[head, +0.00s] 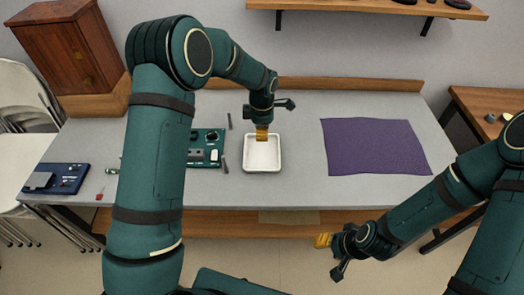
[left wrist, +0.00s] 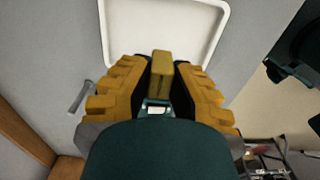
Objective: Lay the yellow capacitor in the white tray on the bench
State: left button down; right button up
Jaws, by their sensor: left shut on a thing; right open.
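My left gripper (head: 262,131) is over the back edge of the white tray (head: 263,167) on the grey bench. In the left wrist view, the left gripper (left wrist: 161,80) is shut on the yellow capacitor (left wrist: 161,72), a small block held between its ribbed orange fingers. The white tray (left wrist: 113,35) shows beyond the fingertips and looks empty. In the head view the capacitor cannot be told apart from the orange fingers. My right gripper (head: 322,240) is open and in front of the bench, low and away from the tray.
A green circuit board (head: 207,149) lies left of the tray, partly behind my left arm. Small dark tools (head: 229,121) lie beside it. A purple mat (head: 375,147) lies to the right. A blue device (head: 56,178) sits at the far left. The bench between tray and mat is clear.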

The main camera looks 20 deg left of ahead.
aim_at(262, 154)
pick_arm(q)
notch_tip(262, 154, down, 8)
jog(key=shift+r+b, duration=0.1)
jog(key=shift+b, duration=0.55)
jog(key=c, duration=1)
grip_release()
